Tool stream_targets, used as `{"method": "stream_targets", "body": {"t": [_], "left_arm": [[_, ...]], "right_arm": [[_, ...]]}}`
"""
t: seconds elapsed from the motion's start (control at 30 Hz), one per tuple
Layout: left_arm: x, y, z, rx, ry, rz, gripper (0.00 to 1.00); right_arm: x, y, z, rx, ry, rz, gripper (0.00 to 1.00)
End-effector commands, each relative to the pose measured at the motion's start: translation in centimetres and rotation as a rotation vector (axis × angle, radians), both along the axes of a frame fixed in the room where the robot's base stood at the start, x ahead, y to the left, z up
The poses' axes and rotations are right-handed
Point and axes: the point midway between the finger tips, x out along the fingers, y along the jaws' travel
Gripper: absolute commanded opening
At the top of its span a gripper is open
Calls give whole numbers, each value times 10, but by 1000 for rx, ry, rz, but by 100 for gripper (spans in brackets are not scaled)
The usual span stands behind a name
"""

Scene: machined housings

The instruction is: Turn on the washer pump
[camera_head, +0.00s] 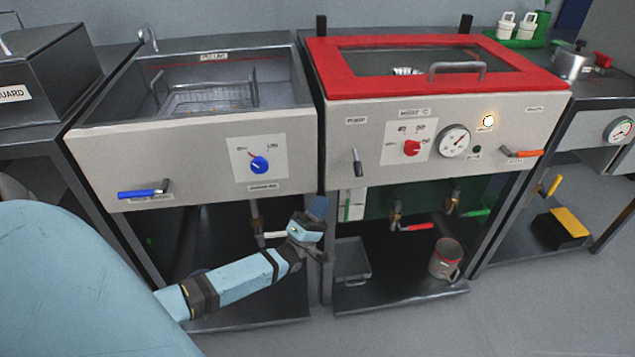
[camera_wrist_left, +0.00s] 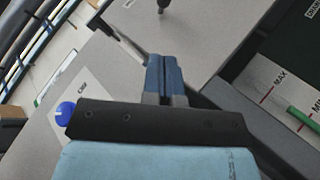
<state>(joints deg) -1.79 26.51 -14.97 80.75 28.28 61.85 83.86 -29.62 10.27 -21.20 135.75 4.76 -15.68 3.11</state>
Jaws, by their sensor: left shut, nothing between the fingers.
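The washer (camera_head: 445,110) is the unit with the red-rimmed lid on the right. A small dark-tipped toggle lever (camera_head: 357,162) hangs downward at the left of its front panel, below a small label that seems to read PUMP (camera_head: 355,120). The lever's dark tip also shows at the top of the left wrist view (camera_wrist_left: 163,5). My left gripper (camera_head: 319,207) is shut and empty, below and left of the lever and apart from it. Its blue fingers are pressed together in the left wrist view (camera_wrist_left: 165,75). My right gripper is not in view.
The washer panel also has a red knob (camera_head: 412,148), a gauge (camera_head: 454,141), a lit lamp (camera_head: 488,121) and an orange handle (camera_head: 523,153). The left sink unit has a blue knob (camera_head: 259,165) and blue lever (camera_head: 143,193). A jug (camera_head: 445,259) stands on the lower shelf.

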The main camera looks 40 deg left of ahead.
Motion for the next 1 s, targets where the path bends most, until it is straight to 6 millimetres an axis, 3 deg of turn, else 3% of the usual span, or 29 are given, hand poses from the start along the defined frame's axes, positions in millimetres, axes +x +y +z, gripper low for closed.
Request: {"method": "stream_targets", "body": {"t": [0.23, 0.4, 1.0], "left_arm": [[38, -5, 38, 0, -4, 0, 0], [47, -25, 48, -1, -1, -1, 0], [52, -35, 55, -1, 3, 0, 0]], "right_arm": [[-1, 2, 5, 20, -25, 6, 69], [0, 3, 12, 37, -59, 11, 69], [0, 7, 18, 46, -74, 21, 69]]}}
